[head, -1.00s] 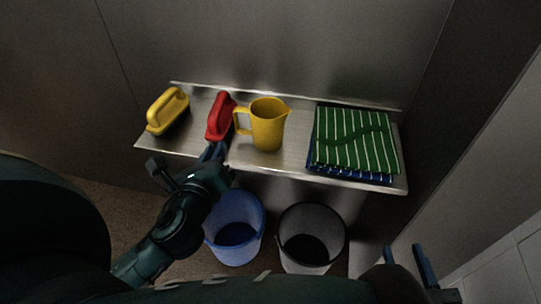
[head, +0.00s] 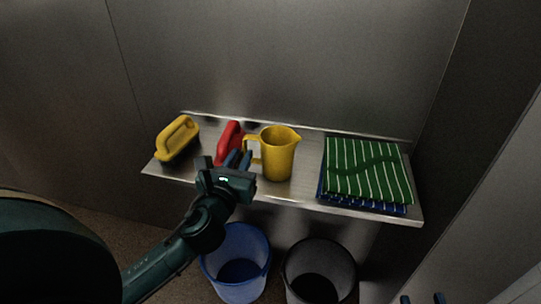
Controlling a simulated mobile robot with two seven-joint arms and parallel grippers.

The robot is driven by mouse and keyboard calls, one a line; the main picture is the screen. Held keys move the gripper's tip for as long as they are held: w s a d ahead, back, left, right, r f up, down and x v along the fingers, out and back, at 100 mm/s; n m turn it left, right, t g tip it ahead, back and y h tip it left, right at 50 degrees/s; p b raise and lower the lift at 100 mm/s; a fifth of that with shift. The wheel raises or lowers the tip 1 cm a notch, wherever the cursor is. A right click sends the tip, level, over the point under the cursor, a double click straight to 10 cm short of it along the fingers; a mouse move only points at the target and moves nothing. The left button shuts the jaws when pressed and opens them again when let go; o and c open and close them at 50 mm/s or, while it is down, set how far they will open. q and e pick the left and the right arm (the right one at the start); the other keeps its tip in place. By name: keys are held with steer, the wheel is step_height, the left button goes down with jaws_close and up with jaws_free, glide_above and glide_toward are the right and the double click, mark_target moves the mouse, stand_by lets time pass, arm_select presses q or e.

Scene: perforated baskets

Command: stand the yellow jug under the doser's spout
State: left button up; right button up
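The yellow jug (head: 279,155) stands upright on a metal shelf (head: 300,196), its handle (head: 248,143) to the left and its lip to the right. My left gripper (head: 238,156) is just left of the jug, close to the handle and in front of the red brush. Its two fingers show a narrow gap and look open, with nothing seen between them. I cannot tell whether a finger touches the handle. My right gripper (head: 423,299) shows only its fingertips at the bottom edge, apart and empty. The doser and its spout are not in view.
A red-handled brush (head: 231,132) and a yellow-handled brush (head: 178,137) stand left of the jug. Folded striped cloths, green (head: 366,168) over blue (head: 350,204), lie to the right. A blue bin (head: 237,250) and a black bin (head: 320,261) are below. Walls enclose the shelf.

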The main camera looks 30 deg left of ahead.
mark_target(244, 150)
arm_select(q)
steer(key=x, duration=0.4)
steer(key=shift+w+b, duration=0.1)
steer(key=shift+b, duration=0.3)
steer(key=shift+c, duration=0.2)
jaws_close()
